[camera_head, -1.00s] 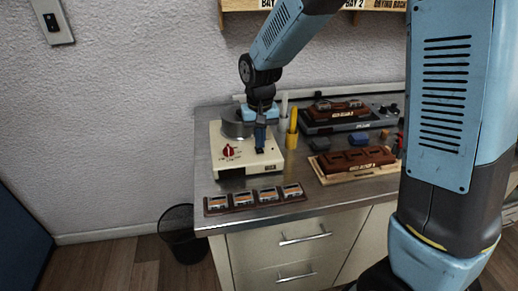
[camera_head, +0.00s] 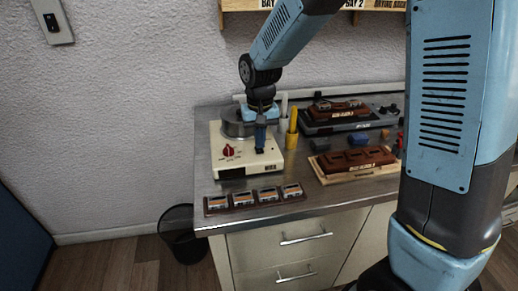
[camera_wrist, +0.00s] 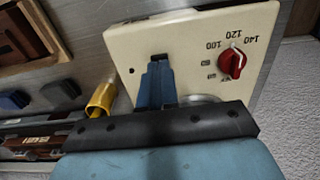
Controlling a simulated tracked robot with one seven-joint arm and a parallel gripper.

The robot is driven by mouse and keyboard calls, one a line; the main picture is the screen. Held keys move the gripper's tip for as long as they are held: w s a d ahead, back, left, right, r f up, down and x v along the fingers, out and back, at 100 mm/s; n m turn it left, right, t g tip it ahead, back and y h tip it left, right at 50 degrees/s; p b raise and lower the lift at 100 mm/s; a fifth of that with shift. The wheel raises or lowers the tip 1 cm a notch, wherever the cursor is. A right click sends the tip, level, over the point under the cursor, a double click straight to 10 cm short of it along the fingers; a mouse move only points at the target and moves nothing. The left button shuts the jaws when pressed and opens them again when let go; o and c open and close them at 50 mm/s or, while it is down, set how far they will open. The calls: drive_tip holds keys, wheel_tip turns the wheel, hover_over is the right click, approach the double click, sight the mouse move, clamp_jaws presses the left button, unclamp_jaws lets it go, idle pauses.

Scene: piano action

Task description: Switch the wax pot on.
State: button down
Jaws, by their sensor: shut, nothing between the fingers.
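The wax pot (camera_head: 262,168) is a cream box with a round metal pot (camera_head: 236,128) at its back, standing at the left end of the bench. Its red dial (camera_head: 229,150) is on the left of the top face; in the wrist view the dial (camera_wrist: 231,63) sits beside a temperature scale. My gripper (camera_head: 260,149) points down over the right part of the top face, its blue fingers shut and empty. A small dark part shows at the fingertips (camera_wrist: 158,59); the fingers cover most of it. I cannot tell the switch's position or whether the fingers touch it.
A brown rack with several small labelled blocks (camera_head: 254,198) lies in front of the pot. Yellow (camera_head: 292,120) and white (camera_head: 284,105) upright holders stand close behind right. A wooden tray with a brown piece (camera_head: 352,160) and a grey device (camera_head: 335,122) are further right.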

sight(260, 151)
drive_tip(key=shift+f, duration=0.8)
idle(0.4)
drive_tip(key=shift+r, duration=0.15)
drive_tip(key=shift+r, duration=3.4)
drive_tip(key=s+d+r+m+t, duration=0.1)
drive_tip(key=s+d+r, duration=0.2)
drive_tip(key=d+r, duration=0.3)
drive_tip(key=s+d+r+t, duration=0.2)
drive_tip(key=s+d+r, duration=0.15)
drive_tip(key=d, duration=0.45)
drive_tip(key=s+d+r+m+t, duration=0.1)
drive_tip(key=s+d+r, duration=0.3)
drive_tip(key=s+d, duration=0.7)
drive_tip(key=shift+s+d+m+t, duration=0.15)
drive_tip(key=shift+s+m+t, duration=0.25)
drive_tip(key=shift+s+t, duration=0.4)
drive_tip(key=shift+w+d+r, duration=0.1)
